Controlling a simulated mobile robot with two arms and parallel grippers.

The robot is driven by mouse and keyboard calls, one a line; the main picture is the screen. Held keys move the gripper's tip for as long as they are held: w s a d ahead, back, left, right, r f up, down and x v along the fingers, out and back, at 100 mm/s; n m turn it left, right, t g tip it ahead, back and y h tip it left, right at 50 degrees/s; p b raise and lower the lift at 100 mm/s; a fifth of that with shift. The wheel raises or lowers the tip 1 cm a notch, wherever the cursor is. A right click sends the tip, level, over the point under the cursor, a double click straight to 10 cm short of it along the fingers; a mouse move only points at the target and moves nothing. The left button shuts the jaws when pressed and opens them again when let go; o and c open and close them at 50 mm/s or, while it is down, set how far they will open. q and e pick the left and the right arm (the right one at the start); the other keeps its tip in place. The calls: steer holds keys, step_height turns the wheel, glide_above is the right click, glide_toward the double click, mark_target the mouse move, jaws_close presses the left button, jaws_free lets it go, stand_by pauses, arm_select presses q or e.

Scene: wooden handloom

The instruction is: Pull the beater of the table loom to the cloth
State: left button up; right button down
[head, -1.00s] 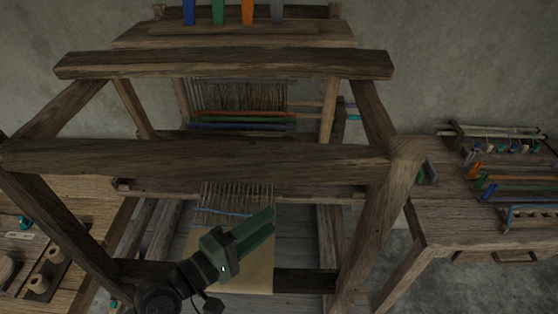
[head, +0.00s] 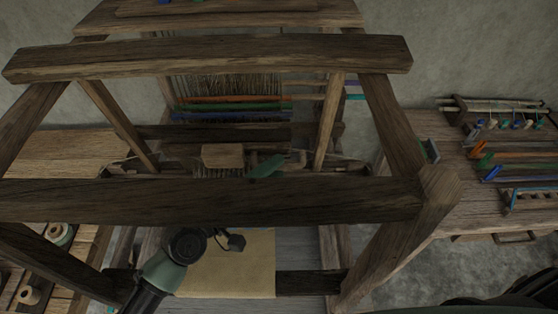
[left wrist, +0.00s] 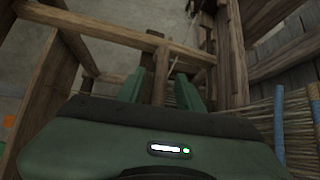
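The wooden loom's front beam (head: 210,200) crosses the head view. Behind it, a lighter wooden block (head: 222,155) on a crossbar above the warp looks like part of the beater. Beige cloth (head: 235,265) hangs below the front beam. My left arm passes under that beam, and the left gripper (head: 267,167) shows just right of the block, partly hidden. In the left wrist view, the left gripper's (left wrist: 160,90) two green fingers are apart, with a wooden bar (left wrist: 160,72) between them in the picture. I cannot tell whether they touch it. My right gripper is out of view.
The loom's thick posts (head: 395,140) and top beam (head: 210,58) enclose the working space. Warp threads (head: 225,86) and coloured rods (head: 230,109) stand at the back. A side table (head: 445,190) with tools is at right; spools (head: 58,234) are at lower left.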

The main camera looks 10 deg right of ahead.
arm_select(q)
steer(key=shift+x, duration=1.15)
steer(key=shift+w+a, duration=0.1)
jaws_close()
steer(key=shift+f, duration=0.1)
stand_by(0.4)
